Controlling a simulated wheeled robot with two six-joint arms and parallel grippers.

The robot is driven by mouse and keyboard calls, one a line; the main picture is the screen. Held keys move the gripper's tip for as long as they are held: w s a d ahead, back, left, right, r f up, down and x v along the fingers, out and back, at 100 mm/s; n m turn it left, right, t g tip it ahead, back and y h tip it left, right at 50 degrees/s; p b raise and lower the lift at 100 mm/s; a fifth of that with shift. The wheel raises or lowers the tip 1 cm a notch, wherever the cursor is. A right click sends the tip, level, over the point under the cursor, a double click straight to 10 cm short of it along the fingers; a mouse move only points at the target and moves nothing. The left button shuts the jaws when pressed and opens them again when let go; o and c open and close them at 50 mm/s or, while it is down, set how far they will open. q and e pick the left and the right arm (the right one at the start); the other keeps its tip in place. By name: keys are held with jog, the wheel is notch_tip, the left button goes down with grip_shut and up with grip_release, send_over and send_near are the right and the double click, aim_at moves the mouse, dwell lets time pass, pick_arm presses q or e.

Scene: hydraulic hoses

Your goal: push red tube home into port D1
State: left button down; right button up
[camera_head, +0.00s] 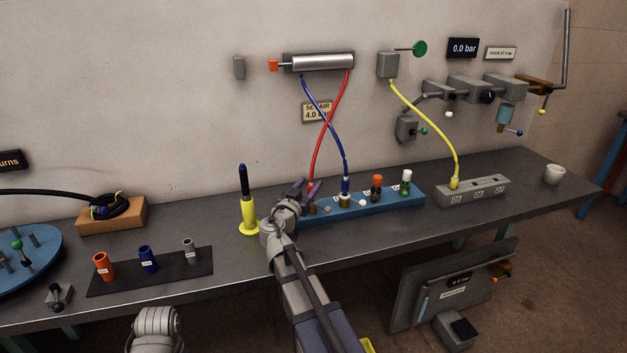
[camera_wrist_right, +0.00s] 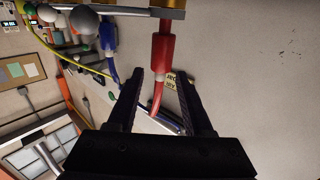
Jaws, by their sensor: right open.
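The red tube (camera_head: 322,140) runs from the silver cylinder (camera_head: 322,62) on the wall, crosses the blue tube (camera_head: 328,125) and goes down to the left end of the blue port block (camera_head: 390,202). My right gripper (camera_head: 301,189) is at that end and hides part of the port there. In the right wrist view my right gripper (camera_wrist_right: 160,77) is open, with the red tube (camera_wrist_right: 156,98) between its fingers and the red end fitting (camera_wrist_right: 163,48) just beyond them. Port labels near the fitting are not readable. Of my left arm only a grey part shows, no fingers.
An orange-capped fitting (camera_head: 376,187) and a white-capped fitting (camera_head: 406,182) stand farther right on the block. A yellow pen holder (camera_head: 249,215) stands close left of my right gripper. A yellow tube (camera_head: 430,122) enters a grey block (camera_head: 478,191). A white cup (camera_head: 555,174) stands far right.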

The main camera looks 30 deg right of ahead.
jog(key=shift+v, duration=1.45)
